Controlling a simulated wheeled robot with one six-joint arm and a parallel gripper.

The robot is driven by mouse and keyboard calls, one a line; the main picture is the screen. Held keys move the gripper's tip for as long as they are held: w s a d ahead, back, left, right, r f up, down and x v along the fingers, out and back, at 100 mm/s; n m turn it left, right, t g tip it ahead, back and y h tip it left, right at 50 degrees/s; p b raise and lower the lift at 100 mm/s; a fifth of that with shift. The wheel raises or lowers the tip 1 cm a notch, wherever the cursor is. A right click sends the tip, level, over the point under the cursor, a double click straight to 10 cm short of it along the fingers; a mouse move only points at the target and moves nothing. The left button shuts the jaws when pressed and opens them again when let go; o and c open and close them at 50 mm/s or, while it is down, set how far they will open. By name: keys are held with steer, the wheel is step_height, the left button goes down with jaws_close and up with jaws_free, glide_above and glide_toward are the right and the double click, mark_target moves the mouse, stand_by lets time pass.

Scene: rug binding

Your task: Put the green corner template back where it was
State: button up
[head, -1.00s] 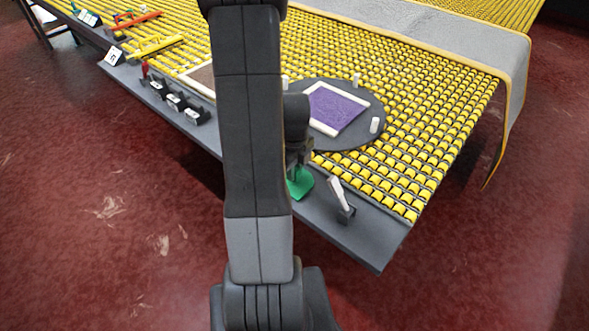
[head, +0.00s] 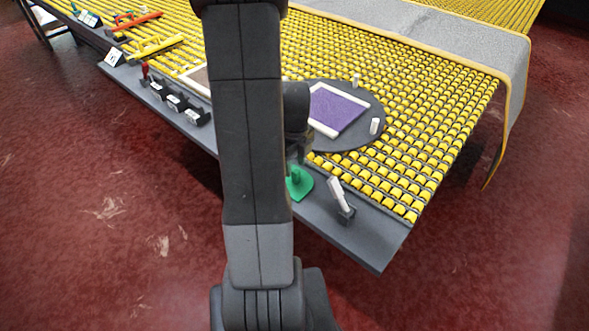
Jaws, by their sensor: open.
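The green corner template (head: 300,184) lies on the grey front ledge of the table, just right of my arm; its left part is hidden behind the arm. A small upright green part, like a grip, shows on it. My gripper (head: 298,155) is just above and behind the template, mostly hidden by my own arm. It is open, and a small gap seems to show between it and the template.
A white tool in a dark holder (head: 343,205) stands close right of the template. Behind is a dark round plate (head: 368,105) with a purple rug piece (head: 338,110) and white pegs. Several black holders (head: 178,103) line the ledge at left. Yellow rollers (head: 430,130) cover the table.

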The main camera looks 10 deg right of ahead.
mark_target(295, 170)
step_height(295, 170, up, 9)
stand_by(0.3)
steer(key=shift+f, duration=0.1)
step_height(295, 170, down, 12)
steer(key=shift+f, duration=0.1)
steer(key=shift+w+r, duration=0.1)
steer(key=shift+r, duration=0.8)
steer(key=shift+f, duration=0.1)
